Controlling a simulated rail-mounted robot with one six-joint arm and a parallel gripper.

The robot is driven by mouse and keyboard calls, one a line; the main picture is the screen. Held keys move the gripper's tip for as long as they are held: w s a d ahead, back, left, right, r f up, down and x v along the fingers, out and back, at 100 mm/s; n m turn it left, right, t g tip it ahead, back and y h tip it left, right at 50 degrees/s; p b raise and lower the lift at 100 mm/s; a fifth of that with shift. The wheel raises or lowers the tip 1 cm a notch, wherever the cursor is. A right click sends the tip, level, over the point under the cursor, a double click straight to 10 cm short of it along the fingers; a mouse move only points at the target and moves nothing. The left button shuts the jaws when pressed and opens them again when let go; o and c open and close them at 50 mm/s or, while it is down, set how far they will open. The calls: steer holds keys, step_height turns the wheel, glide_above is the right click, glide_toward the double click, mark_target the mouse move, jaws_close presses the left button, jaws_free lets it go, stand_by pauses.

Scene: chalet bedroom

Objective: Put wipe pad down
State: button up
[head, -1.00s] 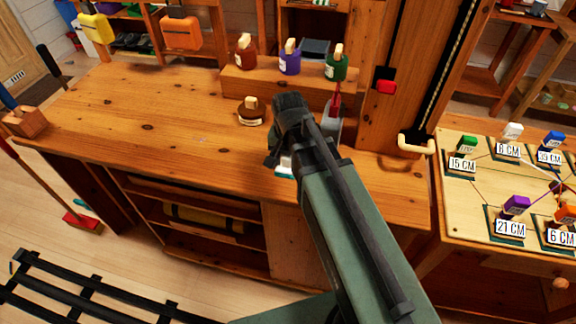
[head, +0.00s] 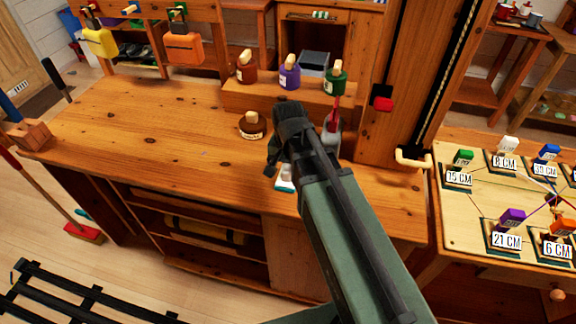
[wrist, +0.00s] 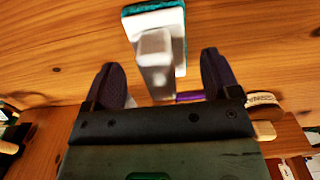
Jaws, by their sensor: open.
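The wipe pad (wrist: 178,22) has a white top, a teal underside and a pale block-like handle. It appears to rest on the wooden workbench (head: 190,155), near the front edge. In the head view only a white and teal part of the pad (head: 284,184) shows beside my gripper (head: 273,165); the arm hides the rest. In the wrist view my gripper (wrist: 160,75) is open. Its dark fingers are on either side of the handle, with a visible gap on each side.
A brown round-bodied item (head: 252,126) stands on the bench left of my gripper. Brown, purple and green bottles (head: 289,72) stand on a raised shelf behind. A grey container with a red handle (head: 331,135) is just right of my gripper. The bench's left side is mostly clear.

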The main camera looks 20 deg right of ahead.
mark_target(289, 166)
step_height(289, 166, up, 10)
steer(key=p, duration=0.8)
steer(key=shift+r+p, duration=0.15)
steer(key=shift+p, duration=0.2)
steer(key=shift+s, duration=0.25)
steer(key=s+n, duration=0.6)
steer(key=shift+s, duration=0.3)
steer(key=shift+c, duration=0.4)
steer(key=c, duration=0.3)
